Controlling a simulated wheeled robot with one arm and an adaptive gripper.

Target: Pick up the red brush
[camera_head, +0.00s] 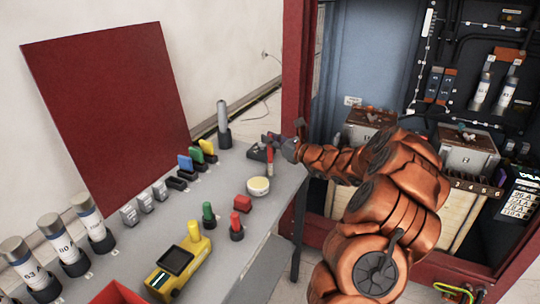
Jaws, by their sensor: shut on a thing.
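The red brush (269,163) is a thin upright red item near the far right edge of the grey table, only a few pixels wide in the head view. My gripper (271,139) is at its top, reached from the right by my orange arm, and is shut on it. The brush's upper end is hidden by the fingers. I cannot tell whether its lower end touches the table.
The grey table (215,265) holds a round cream-topped container (258,187), a red block (243,203), a red-topped item (236,221), a green one (208,212) and a yellow device (178,268). A tall grey cylinder (223,117) stands behind. An open red-framed cabinet (296,60) is at right.

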